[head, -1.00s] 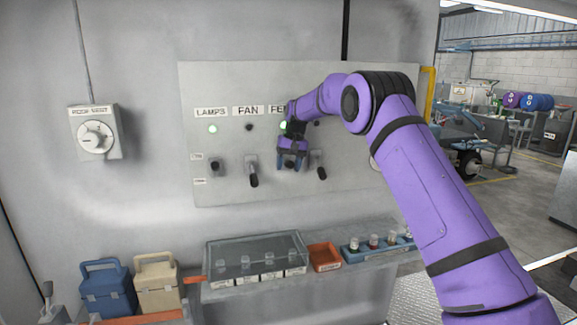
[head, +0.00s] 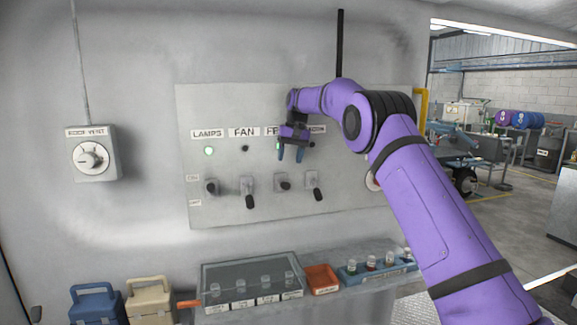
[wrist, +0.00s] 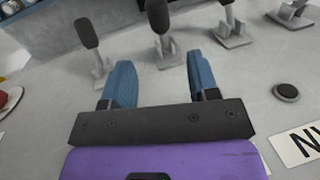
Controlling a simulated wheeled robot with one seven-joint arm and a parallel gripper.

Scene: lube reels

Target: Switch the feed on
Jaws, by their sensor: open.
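The switch panel (head: 225,120) on the wall carries a row of levers under labels. The feed lever (head: 284,185) is third from the left and stands out from its base like the lamps lever, not hanging down. The light under the partly hidden feed label (head: 270,131) glows green (head: 278,146). My gripper (head: 291,154) is open and empty, in front of the panel above the feed lever. In the wrist view, my blue fingers (wrist: 163,80) are apart, with the dark-handled feed lever (wrist: 158,16) beyond them, apart from both.
The lamps lever (head: 212,187) has a lit green light. The fan lever (head: 250,200) and the rightmost lever (head: 317,193) hang down with dark lights. A roof vent dial (head: 90,156) is at left. Below are a covered case (head: 250,277) and an orange tray (head: 321,278).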

